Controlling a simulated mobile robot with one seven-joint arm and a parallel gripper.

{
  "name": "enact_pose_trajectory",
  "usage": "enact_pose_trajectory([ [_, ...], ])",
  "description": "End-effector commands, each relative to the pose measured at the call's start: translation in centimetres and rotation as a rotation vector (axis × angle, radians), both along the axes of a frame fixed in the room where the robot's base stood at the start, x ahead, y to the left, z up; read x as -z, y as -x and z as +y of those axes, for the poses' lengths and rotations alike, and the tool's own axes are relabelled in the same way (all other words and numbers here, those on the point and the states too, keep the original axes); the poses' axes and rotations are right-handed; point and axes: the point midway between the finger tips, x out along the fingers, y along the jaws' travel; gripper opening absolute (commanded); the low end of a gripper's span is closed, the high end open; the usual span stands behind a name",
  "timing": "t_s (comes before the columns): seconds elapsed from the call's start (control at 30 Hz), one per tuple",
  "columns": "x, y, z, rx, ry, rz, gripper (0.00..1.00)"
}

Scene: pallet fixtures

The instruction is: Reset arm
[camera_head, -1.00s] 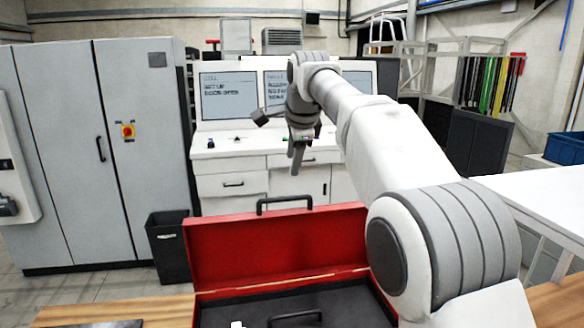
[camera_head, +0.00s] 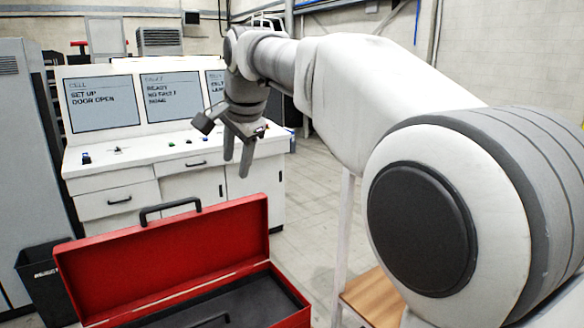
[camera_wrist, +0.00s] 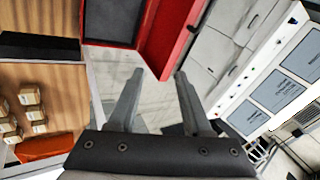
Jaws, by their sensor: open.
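My gripper (camera_head: 237,165) hangs from my raised arm in the head view, with its fingers pointing down. It is in front of the control console and behind and above the red toolbox. In the wrist view my gripper (camera_wrist: 156,82) shows two fingers apart, with nothing between them but the floor beyond. It touches nothing that I can see.
An open red toolbox (camera_head: 165,247) stands below, its lid up; it also shows in the wrist view (camera_wrist: 163,38). A console (camera_head: 160,160) stands behind, with a dark bin (camera_head: 45,285) at left. Several small boxes (camera_wrist: 32,105) and an orange object (camera_wrist: 45,146) lie on a wooden surface (camera_wrist: 70,95).

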Motion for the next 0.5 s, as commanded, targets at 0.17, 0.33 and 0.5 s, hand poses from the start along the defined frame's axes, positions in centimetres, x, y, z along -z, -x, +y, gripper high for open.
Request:
enact_pose_trajectory([
  [0.17, 0.8, 3.5, -6.3, -0.082, 0.088, -0.031, 0.49],
  [0.33, 2.4, 7.5, -11.4, -0.166, 0.174, -0.054, 0.49],
  [0.5, 4.9, 12.0, -15.7, -0.255, 0.263, -0.069, 0.49],
])
